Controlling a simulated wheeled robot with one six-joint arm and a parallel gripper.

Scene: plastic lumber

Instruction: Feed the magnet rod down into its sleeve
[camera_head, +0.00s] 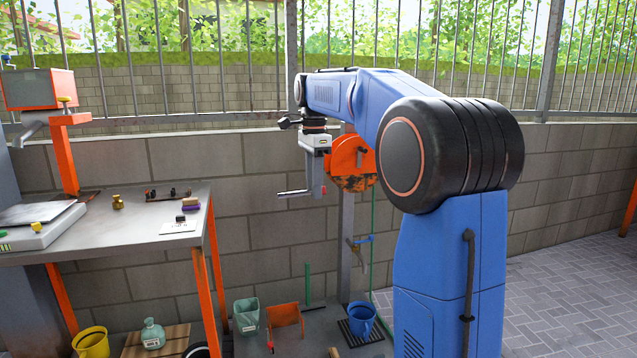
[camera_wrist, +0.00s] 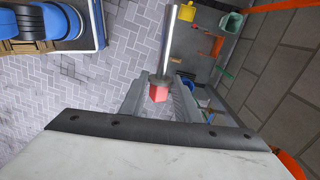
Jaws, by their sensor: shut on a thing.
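The magnet rod (camera_head: 292,193) is a slim metal cylinder. My gripper (camera_head: 317,188) is shut on it at one end and holds it about level in the air, right of the workbench. In the wrist view the shiny rod (camera_wrist: 168,40) extends toward the top from a grey collar and a red block, between the fingers of my gripper (camera_wrist: 157,92). The rod's free end points left in the head view, toward the bench, and touches nothing. I cannot make out which thing is the sleeve.
A wall stands behind.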

